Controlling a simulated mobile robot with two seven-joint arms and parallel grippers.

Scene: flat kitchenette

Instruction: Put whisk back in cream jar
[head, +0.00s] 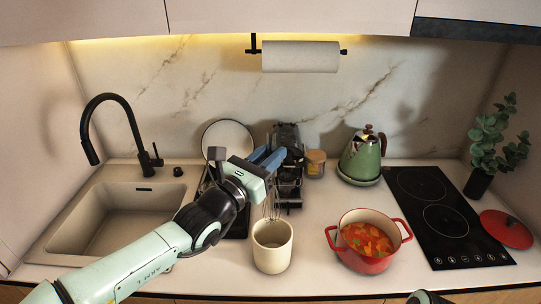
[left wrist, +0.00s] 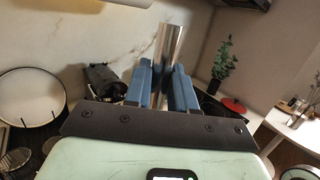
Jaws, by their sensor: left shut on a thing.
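The cream jar (head: 272,256) stands upright on the counter, left of the red pot. My left gripper (head: 270,159) is above and slightly behind the jar in the head view, its blue fingers shut on the whisk. The whisk's wire loops (head: 270,207) hang down to the jar's mouth. I cannot tell whether their ends are inside the rim or just above it. In the left wrist view the whisk's shiny steel handle (left wrist: 171,48) stands between the blue fingers (left wrist: 161,88). The jar is hidden there.
A red pot of soup (head: 369,262) stands right of the jar. Behind are a green kettle (head: 361,157), a small lidded jar (head: 316,163), a dark coffee machine (head: 288,150) and a plate (head: 226,137). The sink (head: 125,214) is left. Counter around the jar's front is clear.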

